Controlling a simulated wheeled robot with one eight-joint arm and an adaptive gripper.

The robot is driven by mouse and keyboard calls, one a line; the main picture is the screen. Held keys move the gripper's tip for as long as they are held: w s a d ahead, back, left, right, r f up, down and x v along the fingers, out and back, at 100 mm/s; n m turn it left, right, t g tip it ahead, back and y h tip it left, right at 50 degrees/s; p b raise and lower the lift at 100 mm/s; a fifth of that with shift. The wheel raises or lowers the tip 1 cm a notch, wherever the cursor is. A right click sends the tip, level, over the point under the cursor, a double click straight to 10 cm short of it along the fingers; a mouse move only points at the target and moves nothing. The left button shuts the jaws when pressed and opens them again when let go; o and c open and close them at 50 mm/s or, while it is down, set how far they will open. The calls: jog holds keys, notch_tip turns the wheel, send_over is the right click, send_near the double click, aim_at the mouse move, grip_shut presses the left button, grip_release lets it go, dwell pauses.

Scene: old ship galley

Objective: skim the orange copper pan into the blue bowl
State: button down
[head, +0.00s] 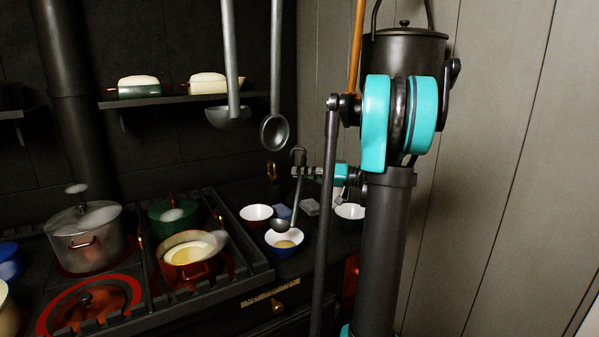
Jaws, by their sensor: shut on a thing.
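The orange copper pan (187,273) sits on the stove at the front right and holds a pale yellow liquid. The blue bowl (284,252) stands on the dark counter right of the stove, with some yellowish stuff inside. My gripper (299,172) is shut on the handle of a grey ladle (296,200), above the counter behind the blue bowl. The handle hangs down, slightly tilted. The ladle's cup (281,226) is over the back part of the blue bowl; I cannot tell whether it touches or what it holds.
A red-brown bowl (256,225) and a green-sided bowl (350,219) stand nearby. A steaming grey pot (88,250) and a green pot (172,230) share the stove with a glowing red burner (55,308). Two ladles (228,118) hang above.

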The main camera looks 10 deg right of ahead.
jog(key=w+d+f+m, duration=0.2)
jog(key=w+f+m, duration=0.1)
jog(key=w+f, duration=0.1)
jog(key=shift+m, duration=0.4)
dwell(0.4)
dwell(1.0)
jog(key=s+a+r+n, duration=0.1)
jog(key=s+r+n, duration=0.1)
jog(key=s+a+r+n, duration=0.1)
jog(key=s+r+n, duration=0.1)
jog(key=s+a+r+n, duration=0.1)
jog(key=s+r+n, duration=0.1)
jog(key=s+r, duration=0.1)
jog(key=shift+s+a+r+n, duration=0.1)
jog(key=shift+a+n, duration=0.15)
jog(key=shift+n, duration=0.05)
jog(key=s+a+r+n, duration=0.3)
jog(key=s+n, duration=0.3)
jog(key=s, duration=0.2)
jog(key=shift+a, duration=0.55)
jog(key=shift+r, duration=0.1)
notch_tip(320, 180, up, 6)
dwell(0.4)
dwell(0.9)
